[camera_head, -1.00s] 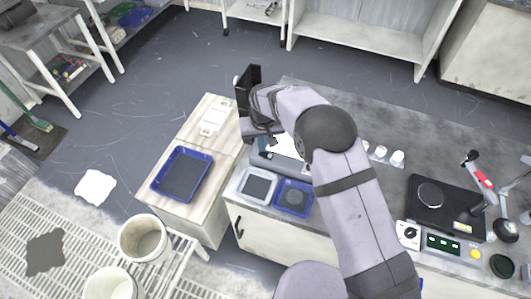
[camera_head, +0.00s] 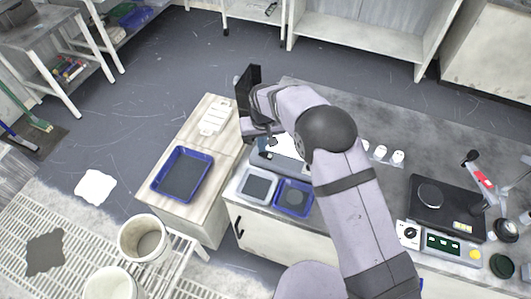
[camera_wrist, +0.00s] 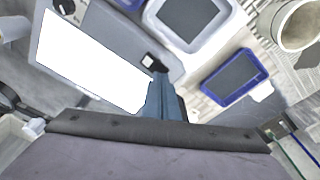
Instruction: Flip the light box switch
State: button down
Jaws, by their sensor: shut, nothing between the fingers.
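The light box (camera_wrist: 95,62) shows in the wrist view as a bright white panel in a grey frame. In the head view the light box (camera_head: 284,163) is partly hidden behind my arm. Its switch (camera_wrist: 150,61), a small black and white rocker, sits on the grey frame beside the panel. My gripper (camera_wrist: 160,72) is shut and empty, with its blue-grey fingertips close beside the switch. I cannot tell whether they touch it. In the head view my gripper (camera_head: 264,148) is over the light box's left end, and the switch cannot be made out.
A grey-white tray (camera_head: 241,188) and a blue tray (camera_head: 279,205) sit in front of the light box. Another blue tray (camera_head: 157,190) and a white strip (camera_head: 215,115) lie on the cabinet at left. Small white cups (camera_head: 397,156) stand to the right on the bench.

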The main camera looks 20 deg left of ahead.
jog(key=shift+f+b, duration=0.5)
jog(key=shift+f, duration=0.35)
dwell(0.7)
jog(key=shift+r, duration=0.1)
notch_tip(320, 180, up, 7)
jog(key=p, duration=0.4)
jog(key=shift+p, duration=0.3)
dwell(0.7)
